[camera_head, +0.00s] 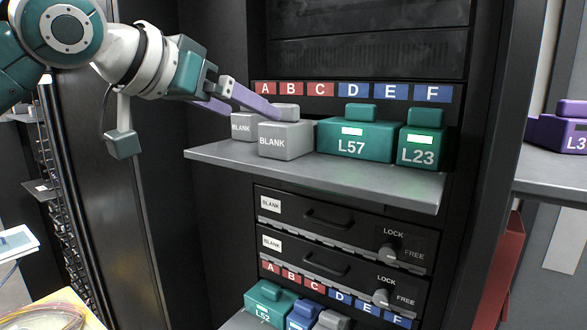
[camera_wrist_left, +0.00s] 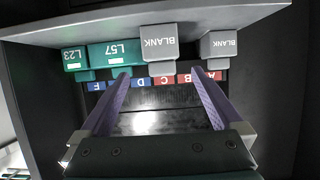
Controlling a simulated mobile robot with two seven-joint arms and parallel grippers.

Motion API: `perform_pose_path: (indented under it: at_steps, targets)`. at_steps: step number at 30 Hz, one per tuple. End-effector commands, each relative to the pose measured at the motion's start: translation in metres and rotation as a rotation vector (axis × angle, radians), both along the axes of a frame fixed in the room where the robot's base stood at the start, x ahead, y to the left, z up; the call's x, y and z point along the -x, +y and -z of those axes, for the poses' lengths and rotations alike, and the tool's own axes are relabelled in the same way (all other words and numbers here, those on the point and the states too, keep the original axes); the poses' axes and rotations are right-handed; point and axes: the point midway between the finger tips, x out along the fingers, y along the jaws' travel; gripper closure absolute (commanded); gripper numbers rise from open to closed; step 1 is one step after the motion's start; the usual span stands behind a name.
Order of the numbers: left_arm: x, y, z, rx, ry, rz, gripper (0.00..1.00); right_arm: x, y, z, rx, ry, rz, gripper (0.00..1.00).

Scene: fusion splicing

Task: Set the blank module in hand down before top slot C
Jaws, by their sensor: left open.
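The grey blank module (camera_head: 286,141) stands upright on the upper shelf, toward its front edge, before the red C label (camera_head: 320,89). It also shows in the left wrist view (camera_wrist_left: 158,42), in line with the C label (camera_wrist_left: 164,81). My left gripper (camera_head: 254,112) is open, its two purple fingers spread. In the left wrist view the module's knob lies ahead, between the fingertips (camera_wrist_left: 161,76). In the head view the nearer finger overlaps the knob; I cannot tell whether it touches. My right gripper is not in view.
A second blank module (camera_head: 243,126) stands to the left, near label A. Green modules L57 (camera_head: 357,139) and L23 (camera_head: 421,147) stand to the right on the same shelf (camera_head: 330,178). Below are closed drawers (camera_head: 340,225) and a lower shelf with more modules.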

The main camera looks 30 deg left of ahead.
Motion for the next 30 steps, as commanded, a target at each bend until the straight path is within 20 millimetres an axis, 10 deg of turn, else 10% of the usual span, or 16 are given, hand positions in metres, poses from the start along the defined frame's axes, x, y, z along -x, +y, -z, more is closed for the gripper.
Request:
perform_pose_path:
  at_steps: [5, 12, 19, 30]
  targets:
    - [0.042, -0.037, 0.089, -0.043, 0.189, 0.045, 0.00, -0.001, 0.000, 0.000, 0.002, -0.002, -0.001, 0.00]
    - [0.192, -0.092, 0.217, -0.117, 0.604, 0.081, 0.00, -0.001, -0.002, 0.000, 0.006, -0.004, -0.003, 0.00]
    - [0.281, -0.105, 0.244, -0.133, 0.830, 0.057, 0.00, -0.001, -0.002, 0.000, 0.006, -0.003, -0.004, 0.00]
    - [0.288, -0.104, 0.246, -0.138, 0.849, 0.054, 0.00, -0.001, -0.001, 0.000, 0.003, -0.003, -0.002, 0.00]
